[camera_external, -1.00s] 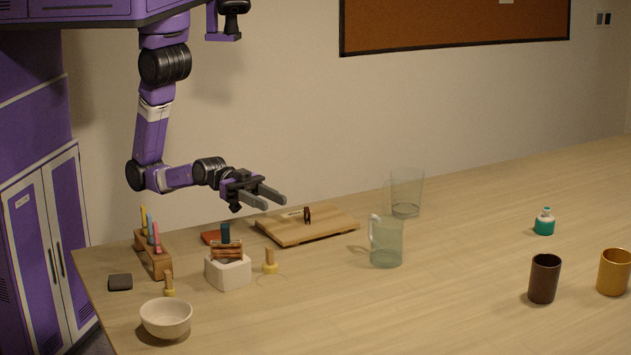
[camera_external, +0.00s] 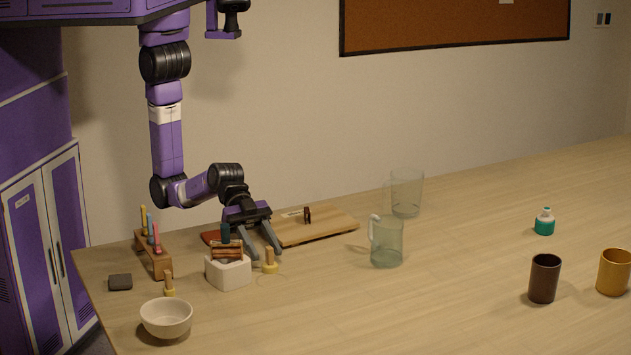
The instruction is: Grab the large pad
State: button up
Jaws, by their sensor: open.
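Two small tools with a wooden handle and a round yellow pad stand on the table. The larger one, which looks like the large pad (camera_external: 269,267), is right of the white block; the smaller pad (camera_external: 169,291) is behind the bowl. My gripper (camera_external: 266,254) is open and points down, its two fingers apart at the larger pad's handle. The handle appears between the fingertips in the picture, but I cannot tell whether it is between them in depth. Nothing is held.
A white block (camera_external: 229,273) with a rack of brown pieces stands just left of the gripper. A wooden board (camera_external: 325,227) lies behind, and a clear jug (camera_external: 387,246) stands right. A tool holder (camera_external: 153,258), dark flat piece (camera_external: 120,282) and bowl (camera_external: 166,319) are left.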

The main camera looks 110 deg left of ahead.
aim_at(270, 264)
jog(key=shift+x, duration=1.8)
grip_shut()
